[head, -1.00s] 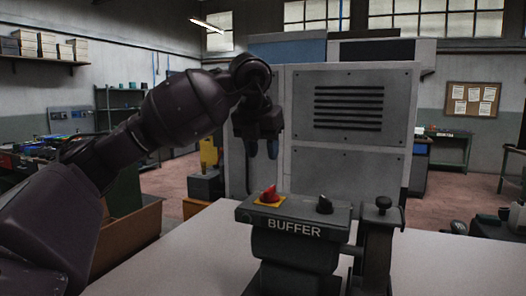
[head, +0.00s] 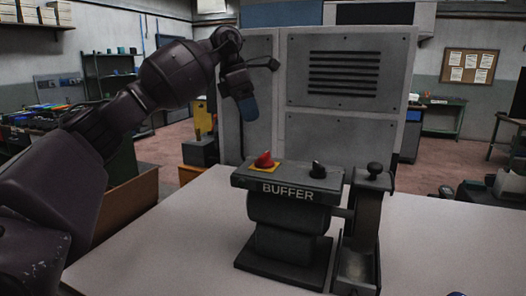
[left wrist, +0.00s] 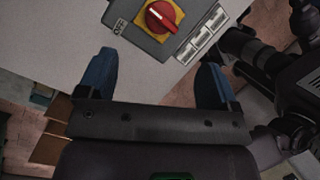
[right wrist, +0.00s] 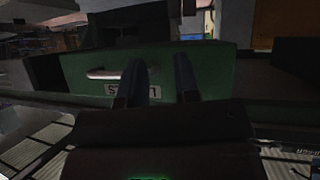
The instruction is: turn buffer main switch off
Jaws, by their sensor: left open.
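The buffer main switch is a red rotary knob (head: 264,160) on a yellow plate, on the left of the grey control box (head: 290,178) marked BUFFER. In the left wrist view the red knob (left wrist: 163,16) sits at the top, beyond the fingertips, with OFF lettering beside its plate. My left gripper (head: 247,108) is open and empty, above and slightly left of the knob, not touching it. Its two blue fingers stand wide apart in the left wrist view (left wrist: 156,75). My right gripper (right wrist: 163,75) shows only in the right wrist view, fingers apart with a narrow gap, holding nothing visible.
A black knob (head: 318,169) sits right of the red one on the same box. A stand with a round black knob (head: 374,169) is right of the buffer. A large grey cabinet (head: 345,130) rises behind. The white tabletop (head: 185,240) is clear at left.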

